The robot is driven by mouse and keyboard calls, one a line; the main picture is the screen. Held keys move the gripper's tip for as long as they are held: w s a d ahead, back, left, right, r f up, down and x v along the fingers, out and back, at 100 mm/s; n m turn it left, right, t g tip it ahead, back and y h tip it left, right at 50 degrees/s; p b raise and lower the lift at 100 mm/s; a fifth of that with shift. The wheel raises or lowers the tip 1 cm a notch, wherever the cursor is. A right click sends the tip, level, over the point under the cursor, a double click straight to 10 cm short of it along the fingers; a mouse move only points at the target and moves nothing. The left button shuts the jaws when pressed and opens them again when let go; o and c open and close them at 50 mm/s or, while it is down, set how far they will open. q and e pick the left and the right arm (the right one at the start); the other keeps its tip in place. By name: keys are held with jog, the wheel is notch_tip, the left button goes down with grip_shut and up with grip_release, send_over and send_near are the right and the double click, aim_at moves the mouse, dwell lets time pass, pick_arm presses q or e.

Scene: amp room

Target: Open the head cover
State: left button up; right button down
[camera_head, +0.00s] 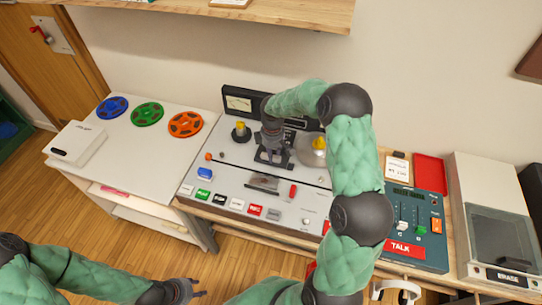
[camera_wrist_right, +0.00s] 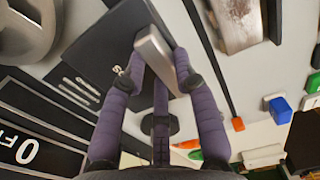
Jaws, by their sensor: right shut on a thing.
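The tape machine (camera_head: 235,172) stands against the wall. A dark plate, which looks like the head cover, lies in the middle of its top; it also shows in the right wrist view (camera_wrist_right: 98,52). My right gripper (camera_head: 272,158) points down over this plate. In the right wrist view its fingers (camera_wrist_right: 158,58) are shut on a pale metal handle (camera_wrist_right: 150,50) at the plate's edge. The fingers hide part of the plate, and I cannot tell whether it is raised. My left gripper (camera_head: 192,289) is low in the head view, away from the machine; its opening is unclear.
A silver block (camera_head: 262,183) sits in front of the plate. Yellow-topped hubs (camera_head: 240,127) flank it. Coloured buttons (camera_head: 230,204) line the front. Three reels (camera_head: 147,114) and a white box (camera_head: 77,144) lie on the left table. A talk panel (camera_head: 415,222) is at right.

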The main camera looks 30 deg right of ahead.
jog(key=c, duration=0.9)
grip_release()
jog(key=shift+c, duration=0.2)
notch_tip(320, 180, up, 12)
